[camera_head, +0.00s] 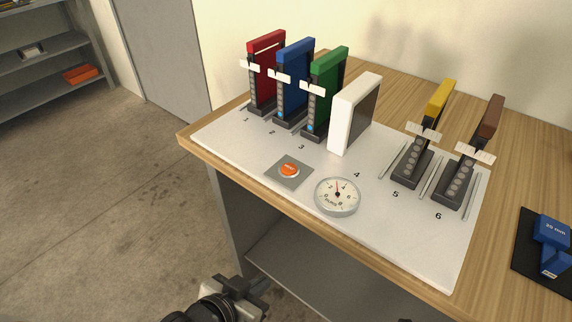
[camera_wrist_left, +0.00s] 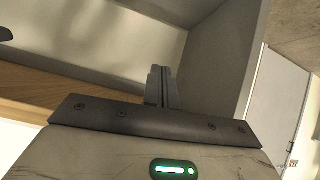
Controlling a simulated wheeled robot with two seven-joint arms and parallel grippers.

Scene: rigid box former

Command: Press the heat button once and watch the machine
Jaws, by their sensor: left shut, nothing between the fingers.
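The orange-red round button (camera_head: 289,170), likely the heat button, sits on a grey square plate (camera_head: 275,174) near the front edge of the white board (camera_head: 400,235). A round dial gauge (camera_head: 337,196) is right of it, its red needle pointing roughly upward. Numbered stations stand behind: red (camera_head: 265,65), blue (camera_head: 295,80), green (camera_head: 328,90), a white slab (camera_head: 350,112), yellow (camera_head: 437,103) and brown (camera_head: 487,120). My left gripper (camera_head: 264,284) is shut and empty, low in front of the table, apart from the button. Its closed fingers show in the left wrist view (camera_wrist_left: 162,86).
The wooden table (camera_head: 330,245) has a shelf (camera_head: 300,262) below its front edge. A blue block marked with a size (camera_head: 552,232) lies on a black mat (camera_head: 525,232) at right. Grey shelving (camera_head: 45,70) stands far left. The floor at left is clear.

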